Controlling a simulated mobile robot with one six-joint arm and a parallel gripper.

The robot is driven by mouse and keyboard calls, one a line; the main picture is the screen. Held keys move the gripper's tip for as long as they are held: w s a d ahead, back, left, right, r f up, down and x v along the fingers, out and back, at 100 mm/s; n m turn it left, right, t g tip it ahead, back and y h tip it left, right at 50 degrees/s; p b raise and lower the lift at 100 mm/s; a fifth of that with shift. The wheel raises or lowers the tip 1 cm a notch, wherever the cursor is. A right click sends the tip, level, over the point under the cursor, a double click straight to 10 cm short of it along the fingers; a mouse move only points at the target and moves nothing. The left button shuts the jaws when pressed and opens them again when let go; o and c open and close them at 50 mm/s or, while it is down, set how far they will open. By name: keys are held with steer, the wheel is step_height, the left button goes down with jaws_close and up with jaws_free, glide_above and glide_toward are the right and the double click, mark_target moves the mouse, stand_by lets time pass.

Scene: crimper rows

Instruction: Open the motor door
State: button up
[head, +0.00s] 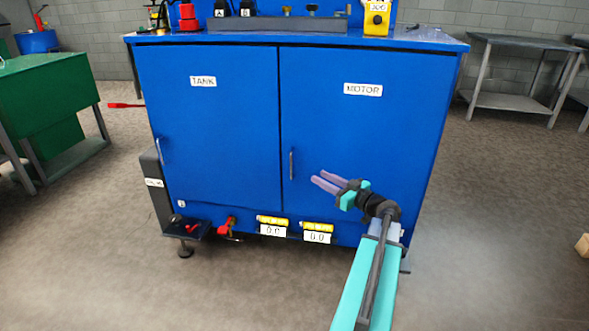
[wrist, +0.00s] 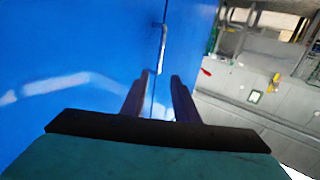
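The motor door (head: 360,125) is the right blue door of the cabinet, marked by a white MOTOR label (head: 363,89). It looks shut, flush beside the tank door (head: 210,130). Its upright metal handle (head: 291,165) is near its left edge. My gripper (head: 318,180) is in front of the lower part of the motor door, to the right of the handle and slightly lower. Its two purple fingers are apart with nothing seen between them. In the wrist view, the handle (wrist: 161,50) shows beyond the open fingertips (wrist: 155,85), and the gripper looks apart from it.
Two yellow-topped gauges (head: 272,226) and a red valve (head: 230,222) sit under the doors. A yellow device (head: 377,18) stands on the cabinet top. A green bench (head: 50,100) is at left, a grey table (head: 515,80) at right. The floor before the cabinet is mostly clear.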

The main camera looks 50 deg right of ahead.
mark_target(291, 163)
steer(key=w+b, duration=0.1)
steer(key=w, duration=0.6)
steer(key=w+b, duration=0.1)
steer(key=w, duration=0.5)
steer(key=shift+w+d+b, duration=0.2)
steer(key=shift+w+b, duration=0.2)
jaws_close()
steer(key=shift+a, duration=0.2)
steer(key=shift+s, duration=0.1)
